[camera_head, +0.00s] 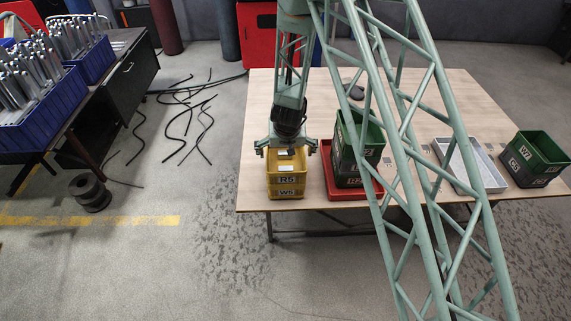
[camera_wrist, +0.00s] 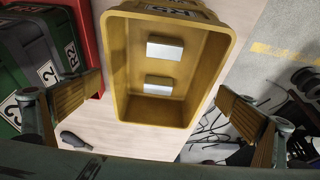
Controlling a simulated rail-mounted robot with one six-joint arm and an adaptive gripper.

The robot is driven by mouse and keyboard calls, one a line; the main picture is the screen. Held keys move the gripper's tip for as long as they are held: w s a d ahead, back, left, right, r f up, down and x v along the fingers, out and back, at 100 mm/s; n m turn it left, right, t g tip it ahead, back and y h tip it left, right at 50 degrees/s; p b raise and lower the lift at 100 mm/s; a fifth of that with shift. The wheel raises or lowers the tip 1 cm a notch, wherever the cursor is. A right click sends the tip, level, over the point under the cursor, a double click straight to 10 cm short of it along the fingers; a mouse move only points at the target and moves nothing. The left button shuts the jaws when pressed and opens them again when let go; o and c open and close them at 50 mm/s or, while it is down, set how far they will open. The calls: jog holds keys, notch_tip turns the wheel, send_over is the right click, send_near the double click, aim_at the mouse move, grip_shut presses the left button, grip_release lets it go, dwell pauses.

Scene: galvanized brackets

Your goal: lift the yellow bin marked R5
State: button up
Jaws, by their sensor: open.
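In the wrist view the open top of the R5 bin (camera_wrist: 122,75) shows, with two pale grey-white blocks (camera_wrist: 163,50) inside. My gripper (camera_head: 285,150) is above the R5 bin. In the wrist view its open fingers (camera_wrist: 163,98) are spread to the left and right of the bin's near end. A gap shows between each finger and the bin walls. How deep the fingertips reach cannot be told.
Stacked green bins (camera_head: 346,155) in a red tray (camera_head: 335,188) stand close to the right. Farther right are a pale tray (camera_head: 488,172) and more green bins (camera_head: 530,160). The table's front and left edges are near. My arm's lattice hides part of the table.

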aim_at(285, 162)
jog(key=shift+x, duration=2.65)
jog(key=shift+s, duration=0.2)
jog(key=shift+c, duration=0.4)
jog(key=c, duration=0.7)
jog(key=shift+r, duration=0.15)
jog(key=shift+r+p, duration=1.55)
jog(key=shift+r, duration=3.35)
